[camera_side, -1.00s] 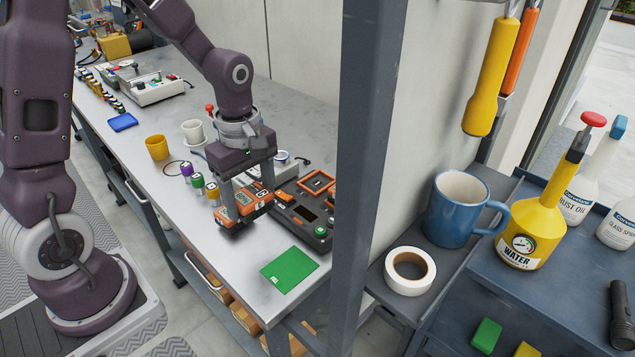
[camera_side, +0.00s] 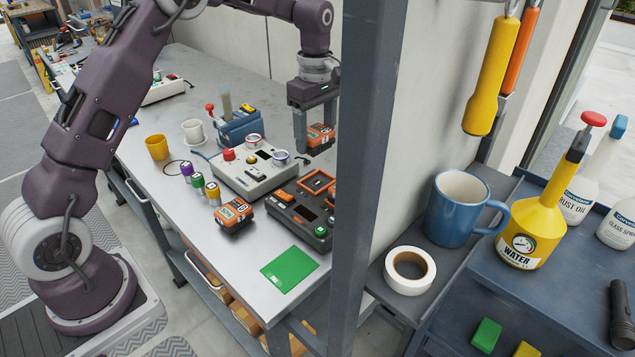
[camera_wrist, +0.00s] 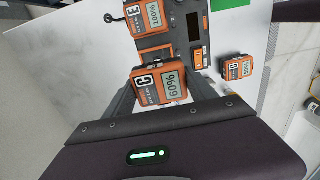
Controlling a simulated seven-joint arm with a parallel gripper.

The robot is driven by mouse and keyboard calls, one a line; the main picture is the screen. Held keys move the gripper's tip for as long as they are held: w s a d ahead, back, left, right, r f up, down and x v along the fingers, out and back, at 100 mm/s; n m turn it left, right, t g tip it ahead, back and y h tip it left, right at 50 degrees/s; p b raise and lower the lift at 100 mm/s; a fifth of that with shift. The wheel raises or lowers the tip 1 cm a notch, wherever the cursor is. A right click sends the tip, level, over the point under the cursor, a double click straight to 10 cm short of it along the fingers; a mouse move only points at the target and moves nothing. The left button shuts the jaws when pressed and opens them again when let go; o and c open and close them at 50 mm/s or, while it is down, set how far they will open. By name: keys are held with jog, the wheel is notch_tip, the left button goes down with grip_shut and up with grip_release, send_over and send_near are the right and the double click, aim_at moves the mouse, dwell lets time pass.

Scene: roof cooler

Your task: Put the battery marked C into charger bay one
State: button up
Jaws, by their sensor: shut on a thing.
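My gripper (camera_side: 315,142) is shut on an orange-and-dark battery (camera_side: 321,136), held above the bench near the back wall. The wrist view shows this battery (camera_wrist: 160,86) up close, marked C and reading 60%. The dark charger (camera_side: 290,213) sits on the bench nearer the side camera, with an orange-framed bay (camera_side: 318,182) that looks empty. In the wrist view, a battery marked E (camera_wrist: 146,16), reading 100%, is at the charger's left end. Another battery, apparently marked D (camera_wrist: 238,67), lies loose beside the charger; it also shows in the side view (camera_side: 232,214). Bay numbers are unreadable.
A grey control box (camera_side: 253,170) with a red knob stands behind the charger. Small coloured-cap containers (camera_side: 198,184) stand to its left. A green card (camera_side: 289,270) lies at the bench's front. A vertical post (camera_side: 366,180) hides the charger's right edge.

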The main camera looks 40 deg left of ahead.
aim_at(317, 183)
jog(key=shift+w+f, duration=0.2)
jog(key=shift+f, duration=0.15)
notch_tip(317, 183, down, 9)
jog(key=shift+f, duration=0.1)
jog(key=shift+f, duration=0.1)
jog(key=o, duration=1.8)
